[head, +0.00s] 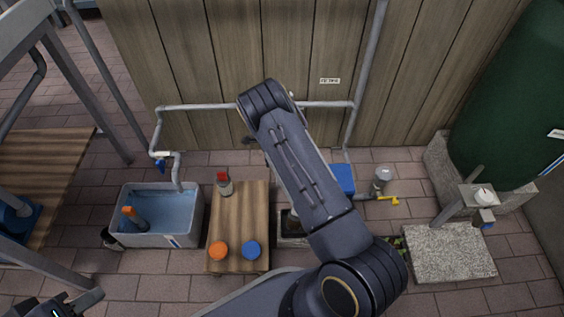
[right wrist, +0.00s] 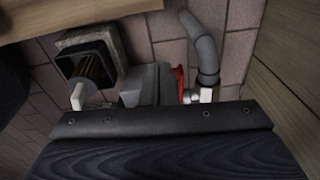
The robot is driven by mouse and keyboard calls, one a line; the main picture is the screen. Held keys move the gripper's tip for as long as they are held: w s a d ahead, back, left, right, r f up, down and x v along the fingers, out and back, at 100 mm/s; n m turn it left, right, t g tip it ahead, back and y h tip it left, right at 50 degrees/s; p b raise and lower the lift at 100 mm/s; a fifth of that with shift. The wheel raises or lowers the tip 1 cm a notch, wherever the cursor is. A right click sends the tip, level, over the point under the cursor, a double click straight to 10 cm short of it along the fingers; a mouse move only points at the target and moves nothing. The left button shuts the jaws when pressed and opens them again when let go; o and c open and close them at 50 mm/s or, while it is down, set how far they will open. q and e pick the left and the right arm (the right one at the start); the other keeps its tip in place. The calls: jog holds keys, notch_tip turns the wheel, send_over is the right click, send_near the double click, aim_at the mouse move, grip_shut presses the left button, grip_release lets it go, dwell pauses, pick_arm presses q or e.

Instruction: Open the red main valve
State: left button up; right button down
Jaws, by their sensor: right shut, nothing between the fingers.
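A red piece (right wrist: 179,84), seemingly the red valve handle, shows in the right wrist view beside a silver fitting and a grey bent pipe (right wrist: 203,52). What looks like my right gripper (right wrist: 146,82) is shut and empty just left of the red piece; I cannot tell whether they touch. In the head view my right arm covers the middle, hiding this gripper and any red main valve behind it. My left gripper (head: 68,303) is at the bottom left corner, partly cut off; its opening is unclear.
A grey water basin (head: 125,205) stands left of a low wooden bench (head: 238,215). A pipe (head: 205,107) runs along the wooden wall. A green tank (head: 505,110) stands right.

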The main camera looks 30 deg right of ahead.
jog(key=shift+w+a+f+b, duration=0.1)
jog(key=shift+a+f+b, duration=0.15)
jog(key=shift+f, duration=0.25)
jog(key=shift+w+a+f+b, duration=0.15)
jog(key=shift+a+f+b, duration=0.05)
jog(key=shift+f+b, duration=0.25)
jog(key=shift+w+a+f+b, duration=0.1)
jog(key=shift+a+f+b, duration=0.15)
jog(key=shift+f, duration=0.25)
jog(key=shift+d, duration=0.15)
dwell(0.4)
jog(key=shift+s+d+f, duration=0.2)
jog(key=shift+s+d, duration=0.15)
jog(key=shift+d, duration=0.25)
